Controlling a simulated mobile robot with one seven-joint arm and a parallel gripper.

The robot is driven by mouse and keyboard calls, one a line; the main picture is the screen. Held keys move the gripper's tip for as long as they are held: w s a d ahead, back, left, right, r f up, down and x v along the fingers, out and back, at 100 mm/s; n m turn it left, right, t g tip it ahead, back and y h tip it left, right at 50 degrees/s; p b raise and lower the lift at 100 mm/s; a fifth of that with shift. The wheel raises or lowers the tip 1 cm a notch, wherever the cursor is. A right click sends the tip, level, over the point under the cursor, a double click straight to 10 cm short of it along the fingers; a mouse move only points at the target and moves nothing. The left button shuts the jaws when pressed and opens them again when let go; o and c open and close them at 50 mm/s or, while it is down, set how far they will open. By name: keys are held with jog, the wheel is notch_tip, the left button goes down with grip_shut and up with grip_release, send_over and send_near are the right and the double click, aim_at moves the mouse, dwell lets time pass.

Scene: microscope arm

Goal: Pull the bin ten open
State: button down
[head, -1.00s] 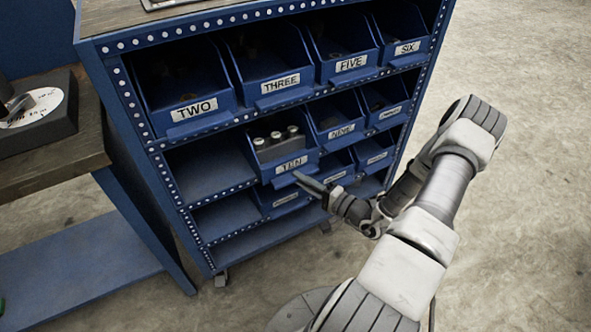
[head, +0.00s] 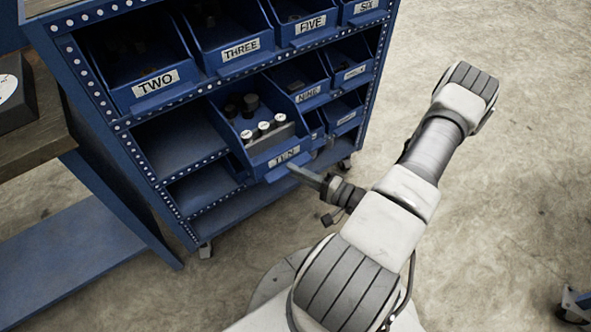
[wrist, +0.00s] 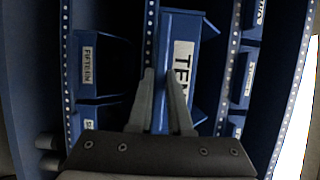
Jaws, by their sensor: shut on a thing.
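Bin ten (head: 262,146) is a blue bin in the middle row of the rack, with a white TEN label on its front. It sticks out well past the rack's face and its inside shows. Several white-topped cylinders stand near its front with dark pieces behind. My gripper (head: 294,169) is at the bin's front, below the label, and is shut on its front lip. In the wrist view the two fingers of my gripper (wrist: 160,73) sit beside the TEN label on bin ten (wrist: 168,40). The exact grip on the lip is partly hidden.
The blue rack (head: 115,130) holds bins two (head: 150,98), three (head: 228,60) and five (head: 303,37) above and bin nine (head: 303,82) to the right. The slot left of bin ten is empty. A wooden bench (head: 48,135) stands left. Open floor lies in front and right.

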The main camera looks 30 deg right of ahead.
jog(key=c, duration=0.8)
grip_release()
jog(key=shift+c, duration=0.2)
jog(key=b+v, duration=0.2)
jog(key=v, duration=1.5)
jog(key=shift+s, duration=0.2)
jog(key=shift+d, duration=0.1)
